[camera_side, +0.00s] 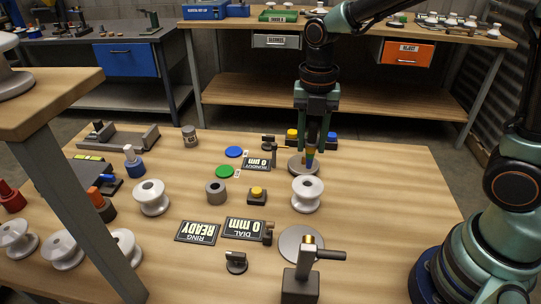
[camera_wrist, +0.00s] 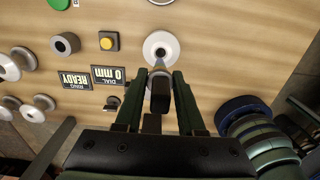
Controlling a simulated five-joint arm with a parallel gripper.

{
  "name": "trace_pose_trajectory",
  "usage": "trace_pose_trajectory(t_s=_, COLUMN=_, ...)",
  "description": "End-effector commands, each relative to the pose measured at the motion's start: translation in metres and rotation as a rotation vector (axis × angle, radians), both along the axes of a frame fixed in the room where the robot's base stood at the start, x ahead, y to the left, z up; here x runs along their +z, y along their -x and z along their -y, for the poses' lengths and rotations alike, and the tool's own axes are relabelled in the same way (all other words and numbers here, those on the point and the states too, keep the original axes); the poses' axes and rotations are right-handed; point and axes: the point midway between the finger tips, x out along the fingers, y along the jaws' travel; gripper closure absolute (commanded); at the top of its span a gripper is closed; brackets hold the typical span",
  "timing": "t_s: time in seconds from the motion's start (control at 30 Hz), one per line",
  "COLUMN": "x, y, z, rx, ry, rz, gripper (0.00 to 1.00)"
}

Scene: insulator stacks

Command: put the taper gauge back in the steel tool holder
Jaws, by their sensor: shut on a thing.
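My gripper (camera_side: 314,143) points down over the back right of the table. In the wrist view a dark block (camera_wrist: 160,95) sits between the fingers of my gripper (camera_wrist: 159,76). A short grey cylinder with an open top (camera_side: 215,192), apparently the steel tool holder, stands mid-table, left of my gripper; it also shows in the wrist view (camera_wrist: 66,44).
A white insulator (camera_side: 307,195) stands just in front of my gripper. A yellow button box (camera_side: 257,196) is right of the cylinder. Dial (camera_side: 245,228) and ring (camera_side: 198,232) displays lie in front. Another insulator (camera_side: 151,198) stands left. A grey post stand (camera_side: 302,280) is at the front.

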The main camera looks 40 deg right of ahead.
Motion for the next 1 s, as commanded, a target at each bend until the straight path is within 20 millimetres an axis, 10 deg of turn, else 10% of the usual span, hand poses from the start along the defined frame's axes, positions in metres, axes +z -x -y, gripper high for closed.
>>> trace_pose_trajectory(t_s=0.6, x=0.007, y=-0.107, z=-0.091, rx=0.004, ry=0.001, rz=-0.002, gripper=1.0)
trace_pose_trajectory(t_s=1.0, x=-0.005, y=-0.143, z=-0.153, rx=0.002, ry=0.001, rz=-0.001, gripper=1.0)
